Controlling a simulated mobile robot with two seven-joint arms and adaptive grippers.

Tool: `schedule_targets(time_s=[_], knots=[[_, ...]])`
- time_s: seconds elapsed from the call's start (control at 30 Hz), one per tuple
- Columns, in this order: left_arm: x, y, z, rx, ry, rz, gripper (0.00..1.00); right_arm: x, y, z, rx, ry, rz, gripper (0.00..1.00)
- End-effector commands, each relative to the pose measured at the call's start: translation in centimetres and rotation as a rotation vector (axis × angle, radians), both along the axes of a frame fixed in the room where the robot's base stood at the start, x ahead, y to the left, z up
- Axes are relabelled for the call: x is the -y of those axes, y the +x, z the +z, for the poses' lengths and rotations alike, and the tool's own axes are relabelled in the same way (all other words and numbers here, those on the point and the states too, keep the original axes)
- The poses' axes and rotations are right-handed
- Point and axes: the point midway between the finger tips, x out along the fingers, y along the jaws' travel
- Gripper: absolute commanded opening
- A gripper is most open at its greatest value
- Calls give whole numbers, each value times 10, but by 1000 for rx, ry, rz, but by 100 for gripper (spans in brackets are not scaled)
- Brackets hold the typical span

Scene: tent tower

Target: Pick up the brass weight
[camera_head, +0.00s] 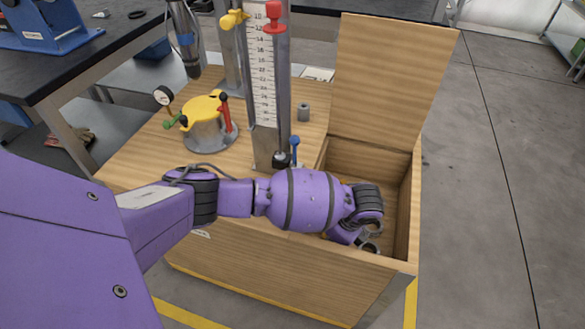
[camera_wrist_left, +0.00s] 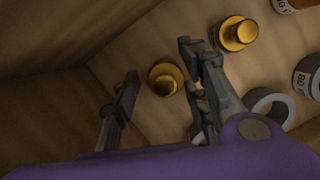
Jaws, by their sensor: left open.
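In the left wrist view, a round brass weight (camera_wrist_left: 165,78) stands on the wooden floor of the box, with a knob on top. My left gripper (camera_wrist_left: 158,61) is open, its two fingers on either side of this weight in the picture. I see no contact, and the height gap is hard to tell. A second brass weight (camera_wrist_left: 237,34) stands just right of the right finger. My right gripper is not in view.
Box walls (camera_wrist_left: 45,100) stand close on the left. The raised lid (camera_head: 390,75) is behind; a scaled column (camera_head: 264,80) stands on the wooden top.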

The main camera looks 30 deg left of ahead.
Motion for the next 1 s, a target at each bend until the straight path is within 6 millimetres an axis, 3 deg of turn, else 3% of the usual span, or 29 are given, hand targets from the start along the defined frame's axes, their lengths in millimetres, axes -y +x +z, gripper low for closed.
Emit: schedule_targets(time_s=[0.2, 0.53, 0.87, 1.0], knots=[[0, 2, 1, 5, -1, -1, 41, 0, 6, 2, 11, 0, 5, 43], [0, 3, 1, 5, -1, -1, 0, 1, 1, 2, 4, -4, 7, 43], [1, 4, 5, 7, -2, -1, 0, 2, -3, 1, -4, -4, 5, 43], [1, 4, 23, 9, -1, -1, 0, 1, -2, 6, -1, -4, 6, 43]])
